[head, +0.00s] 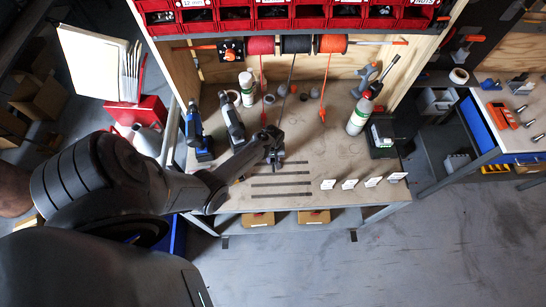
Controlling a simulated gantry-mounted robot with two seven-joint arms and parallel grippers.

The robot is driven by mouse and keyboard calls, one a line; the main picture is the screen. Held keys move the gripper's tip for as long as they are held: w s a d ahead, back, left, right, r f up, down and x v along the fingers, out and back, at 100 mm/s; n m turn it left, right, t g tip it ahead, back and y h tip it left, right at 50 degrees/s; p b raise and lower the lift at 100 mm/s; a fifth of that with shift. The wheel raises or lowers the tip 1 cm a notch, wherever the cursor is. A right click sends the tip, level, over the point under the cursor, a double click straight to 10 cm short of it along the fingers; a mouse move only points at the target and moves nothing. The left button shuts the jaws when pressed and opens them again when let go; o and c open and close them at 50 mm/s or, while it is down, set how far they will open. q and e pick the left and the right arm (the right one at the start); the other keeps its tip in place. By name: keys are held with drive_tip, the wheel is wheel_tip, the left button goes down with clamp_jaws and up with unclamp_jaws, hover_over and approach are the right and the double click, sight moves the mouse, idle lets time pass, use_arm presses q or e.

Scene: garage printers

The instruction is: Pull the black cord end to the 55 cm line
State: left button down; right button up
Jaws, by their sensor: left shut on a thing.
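The black cord (290,75) runs down from the black spool (296,44) to my left gripper (275,160), over the middle of the workbench (325,158). My left gripper is shut on the black cord's end, which its fingers hide. Several dark lines (281,185) cross the bench at and below the gripper. White label cards (349,184) stand to their right; their text is too small to read, so I cannot tell which line is 55 cm. My right gripper is not in view.
A red cord (262,85) and an orange cord (325,90) hang either side. Drill-like tools (233,122) stand left of the gripper. A white-and-green bottle (359,117) and a dark box (382,137) stand right. The bench between lines and bottle is mostly clear.

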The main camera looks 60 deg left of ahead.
use_arm(q)
drive_tip(key=c, duration=0.8)
unclamp_jaws()
